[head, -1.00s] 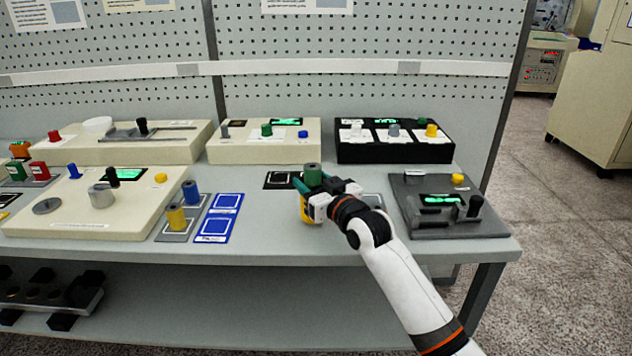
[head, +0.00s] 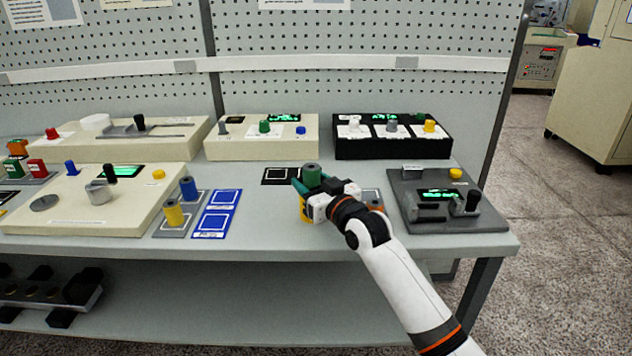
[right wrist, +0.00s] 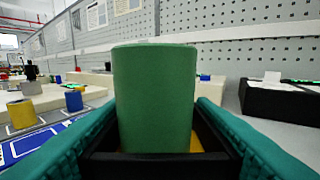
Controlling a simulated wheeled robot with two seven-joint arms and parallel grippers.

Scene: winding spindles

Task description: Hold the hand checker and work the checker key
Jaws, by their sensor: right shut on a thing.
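The green cylinder stands upright and fills the middle of the right wrist view (right wrist: 154,98). Something yellow (head: 305,211) shows just below the gripper, mostly hidden. My left gripper is out of view.
A black box (head: 392,150) and a cream box (head: 262,150) with knobs stand behind. Blue pads (head: 215,212) and yellow (head: 173,214) and blue (head: 189,188) cylinders lie to the left. A black-framed pad (head: 278,176) is just behind the gripper. Bare bench lies in front.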

